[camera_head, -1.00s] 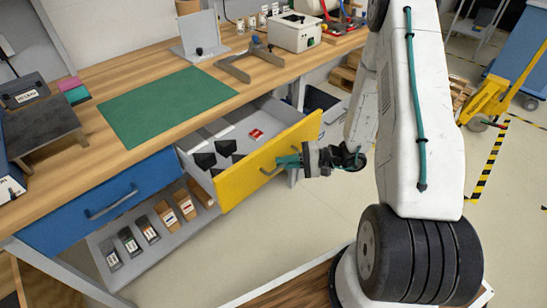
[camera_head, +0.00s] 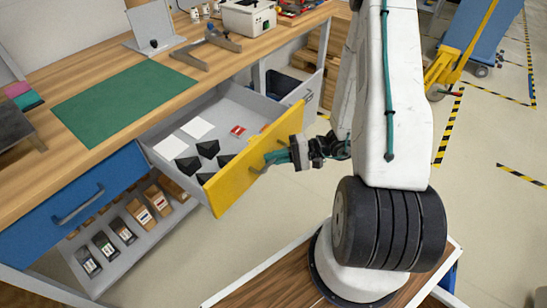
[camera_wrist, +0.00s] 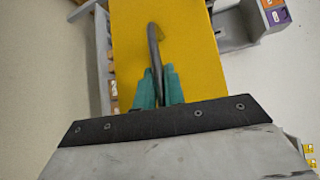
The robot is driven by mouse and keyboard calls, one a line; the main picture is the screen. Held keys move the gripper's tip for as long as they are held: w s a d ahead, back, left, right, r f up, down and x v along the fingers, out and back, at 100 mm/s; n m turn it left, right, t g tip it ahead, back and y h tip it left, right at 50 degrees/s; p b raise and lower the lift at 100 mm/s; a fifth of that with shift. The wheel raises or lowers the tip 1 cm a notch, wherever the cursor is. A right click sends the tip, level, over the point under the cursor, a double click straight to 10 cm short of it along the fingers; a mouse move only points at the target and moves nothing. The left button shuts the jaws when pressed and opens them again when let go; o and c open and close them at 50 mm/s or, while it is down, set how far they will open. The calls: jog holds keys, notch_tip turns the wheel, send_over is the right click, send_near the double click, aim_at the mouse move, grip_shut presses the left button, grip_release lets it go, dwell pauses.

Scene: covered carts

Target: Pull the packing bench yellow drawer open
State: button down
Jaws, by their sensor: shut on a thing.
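The yellow drawer (camera_head: 236,179) of the packing bench stands well open. Its grey tray (camera_head: 237,101) shows black corner pieces, white cards and a small red and white item inside. My gripper (camera_head: 277,158) is at the drawer's front, shut on its dark handle. In the wrist view the teal fingertips (camera_wrist: 158,88) close around the lower part of the curved handle (camera_wrist: 154,45), against the yellow front (camera_wrist: 195,50). The far end of the handle shows free of the fingers.
A closed blue drawer (camera_head: 70,205) is to the left, above a grey shelf (camera_head: 150,232) with several small boxes. The wooden benchtop (camera_head: 107,65) carries a green mat (camera_head: 122,101). Open floor (camera_head: 230,250) lies before the drawer.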

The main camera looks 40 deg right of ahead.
jog(key=c, duration=1.8)
grip_release()
jog(key=shift+o, duration=0.2)
jog(key=v, duration=0.7)
jog(key=shift+d, duration=0.4)
jog(key=shift+s+r, duration=0.1)
jog(key=shift+s, duration=0.05)
